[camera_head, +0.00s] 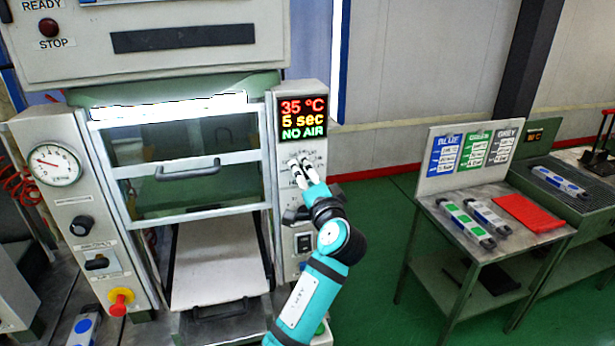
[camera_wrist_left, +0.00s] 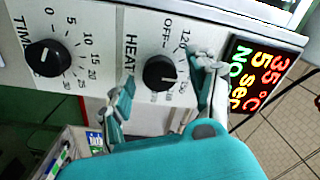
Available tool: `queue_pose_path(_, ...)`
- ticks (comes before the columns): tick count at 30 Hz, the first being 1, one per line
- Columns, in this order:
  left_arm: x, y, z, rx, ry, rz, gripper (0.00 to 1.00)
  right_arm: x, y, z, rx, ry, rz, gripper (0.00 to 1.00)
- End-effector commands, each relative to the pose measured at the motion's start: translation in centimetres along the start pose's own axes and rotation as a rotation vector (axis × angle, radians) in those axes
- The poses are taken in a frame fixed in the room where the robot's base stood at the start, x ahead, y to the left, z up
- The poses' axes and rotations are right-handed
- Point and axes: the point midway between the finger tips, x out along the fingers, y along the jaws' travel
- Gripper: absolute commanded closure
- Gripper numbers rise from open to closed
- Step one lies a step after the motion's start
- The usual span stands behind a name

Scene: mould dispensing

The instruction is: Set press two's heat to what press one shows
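The press in front of me has a display (camera_head: 303,118) reading 35 °C, 5 sec and NO AIR; the display also shows in the left wrist view (camera_wrist_left: 256,77). Below it, my left gripper (camera_head: 303,172) is at the control panel and hides the knobs there from the head view. In the left wrist view the black HEAT knob (camera_wrist_left: 160,73) lies between the two spread fingers of my left gripper (camera_wrist_left: 164,84). The fingers look apart from the knob's sides. The dial's numbers are partly covered. My right gripper is not in view. I cannot tell the press's number.
A TIME knob (camera_wrist_left: 47,58) is beside the HEAT knob. A pressure gauge (camera_head: 54,165) and a red-and-yellow button (camera_head: 120,301) are on the press's left post. At right, a table (camera_head: 455,217) holds moulds, a red cloth (camera_head: 528,213) and a BLUE, GREEN, GREY board (camera_head: 474,153).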

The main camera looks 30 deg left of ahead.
Motion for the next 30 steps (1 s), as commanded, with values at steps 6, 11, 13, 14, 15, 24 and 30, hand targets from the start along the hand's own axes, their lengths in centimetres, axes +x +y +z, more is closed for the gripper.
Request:
queue_pose_path(6, -0.4, 0.1, 0.0, 0.0, 0.0, 0.002, 0.41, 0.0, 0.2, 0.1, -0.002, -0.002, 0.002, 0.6)
queue_pose_path(11, -2.6, 0.2, 0.0, -0.001, 0.0, 0.004, 0.41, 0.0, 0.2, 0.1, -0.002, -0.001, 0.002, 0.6)
queue_pose_path(13, -4.1, 0.2, 0.0, -0.002, 0.002, 0.006, 0.41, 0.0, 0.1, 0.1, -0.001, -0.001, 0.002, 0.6)
queue_pose_path(14, -4.7, 0.2, 0.0, 0.0, 0.001, 0.005, 0.41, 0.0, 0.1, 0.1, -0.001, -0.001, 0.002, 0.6)
queue_pose_path(15, -5.7, 0.2, 0.0, -0.003, 0.001, 0.006, 0.41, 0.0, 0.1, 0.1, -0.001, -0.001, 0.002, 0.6)
queue_pose_path(24, -10.9, 0.1, 0.0, 0.0, 0.0, 0.003, 0.41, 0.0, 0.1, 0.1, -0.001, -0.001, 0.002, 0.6)
queue_pose_path(30, -12.0, 0.1, 0.0, 0.0, -0.001, 0.001, 0.41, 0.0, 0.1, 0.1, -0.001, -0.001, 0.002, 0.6)
